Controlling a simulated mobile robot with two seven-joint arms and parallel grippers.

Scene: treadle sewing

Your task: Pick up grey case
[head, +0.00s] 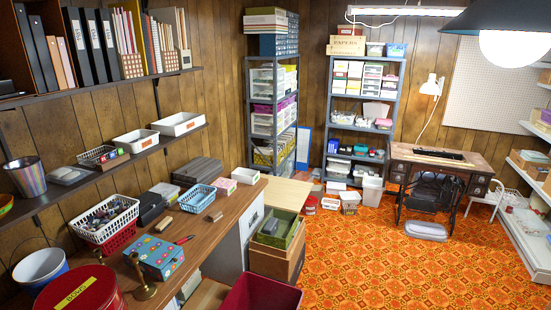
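Two grey things could be the grey case, and I cannot tell which one it is. A flat, rounded light grey case (424,231) lies on the orange patterned floor in front of the treadle sewing table (440,160). A dark grey, flat case-like object (198,171) lies at the far end of the wooden desk against the wall, behind the blue basket. Neither of my grippers is in view.
The desk (215,226) at left carries baskets, a blue floral box (155,257) and a red tin (80,290). Crates (280,228) and a maroon bin (262,294) stand beside it. A white shelf unit (525,225) lines the right. The floor between is open.

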